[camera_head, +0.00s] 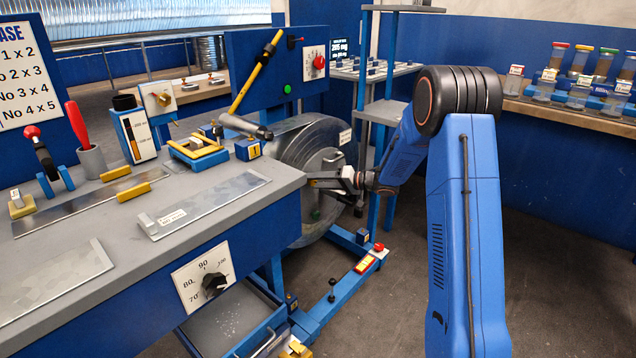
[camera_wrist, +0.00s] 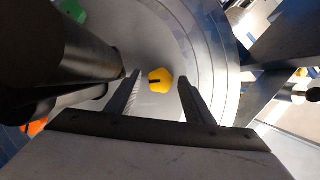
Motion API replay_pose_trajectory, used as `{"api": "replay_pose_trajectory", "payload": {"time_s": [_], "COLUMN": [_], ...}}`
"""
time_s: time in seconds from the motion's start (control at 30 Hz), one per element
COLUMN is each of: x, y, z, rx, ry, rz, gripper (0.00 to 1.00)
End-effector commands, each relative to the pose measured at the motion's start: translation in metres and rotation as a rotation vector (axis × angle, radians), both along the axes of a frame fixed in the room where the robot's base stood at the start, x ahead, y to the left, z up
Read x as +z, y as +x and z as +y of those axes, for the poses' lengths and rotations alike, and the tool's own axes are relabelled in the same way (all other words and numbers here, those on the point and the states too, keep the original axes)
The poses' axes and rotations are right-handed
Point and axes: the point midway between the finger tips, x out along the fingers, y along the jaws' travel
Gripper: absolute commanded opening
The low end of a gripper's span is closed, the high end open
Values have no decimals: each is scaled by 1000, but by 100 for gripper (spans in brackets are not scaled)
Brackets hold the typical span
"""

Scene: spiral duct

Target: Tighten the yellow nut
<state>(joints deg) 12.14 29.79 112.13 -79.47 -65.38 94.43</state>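The yellow nut (camera_wrist: 161,80) shows in the wrist view as a small yellow piece with a black mark, set against a large grey round drum (camera_wrist: 205,45). My gripper (camera_wrist: 158,77) is open, with one finger on each side of the nut in the picture and a visible gap to each. I cannot tell whether the fingertips reach around the nut or stop short of it. In the head view my gripper (camera_head: 314,180) points left at the face of the drum (camera_head: 290,152). The nut is not visible there.
A blue workbench (camera_head: 130,230) with a grey top stands left, holding metal strips and tools. A yellow-handled lever (camera_head: 255,78) rises above the drum. A blue shelf rack (camera_head: 384,120) stands behind my arm. Below is a blue floor frame with a red button (camera_head: 378,247). Floor is clear at front right.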

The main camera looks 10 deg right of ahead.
Motion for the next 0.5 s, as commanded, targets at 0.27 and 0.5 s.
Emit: {"api": "replay_pose_trajectory", "payload": {"time_s": [0.27, 0.5], "x": [1, 9], "y": [-3, -22], "z": [-4, -32], "rx": [0, -3], "ry": [0, 0], "rz": [0, -1], "gripper": [48, 48]}}
